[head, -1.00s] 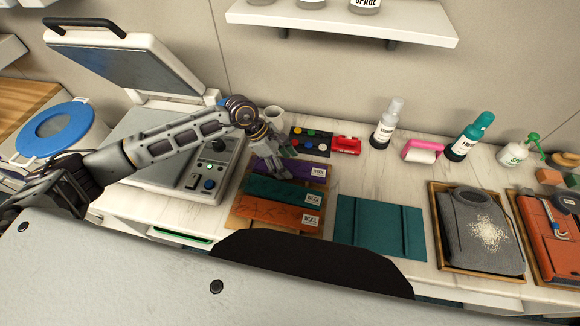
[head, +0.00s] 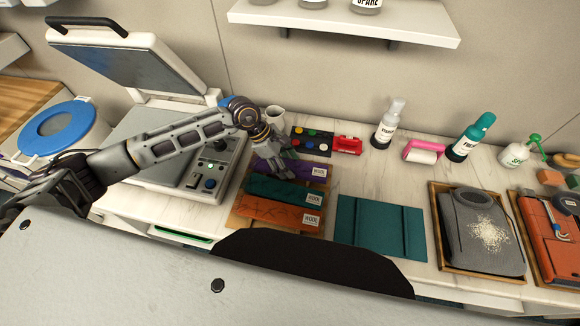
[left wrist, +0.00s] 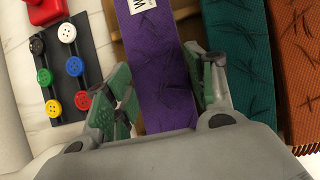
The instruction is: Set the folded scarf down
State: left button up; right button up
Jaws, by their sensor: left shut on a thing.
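The purple folded scarf (head: 304,171) with a white label lies on the wooden board, behind the teal folded scarf (head: 278,190) and the orange folded scarf (head: 272,213). My left gripper (head: 286,166) is at the purple scarf, low over the board. In the left wrist view, the purple scarf (left wrist: 158,60) runs between the green-padded fingers of the gripper (left wrist: 165,85), which is shut on it. The teal scarf (left wrist: 243,60) and orange scarf (left wrist: 297,60) lie to the right there. The scarf's underside is hidden. My right gripper is not in view.
A tray of coloured buttons (head: 311,142) and a red item (head: 347,145) lie behind the scarves. A heat press (head: 155,150) stands to the left. A flat teal cloth (head: 379,228) lies to the right.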

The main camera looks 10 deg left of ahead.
pick_arm(q)
jog(key=shift+r, duration=0.1)
notch_tip(320, 180, up, 10)
jog(key=b, duration=0.1)
jog(key=shift+b, duration=0.3)
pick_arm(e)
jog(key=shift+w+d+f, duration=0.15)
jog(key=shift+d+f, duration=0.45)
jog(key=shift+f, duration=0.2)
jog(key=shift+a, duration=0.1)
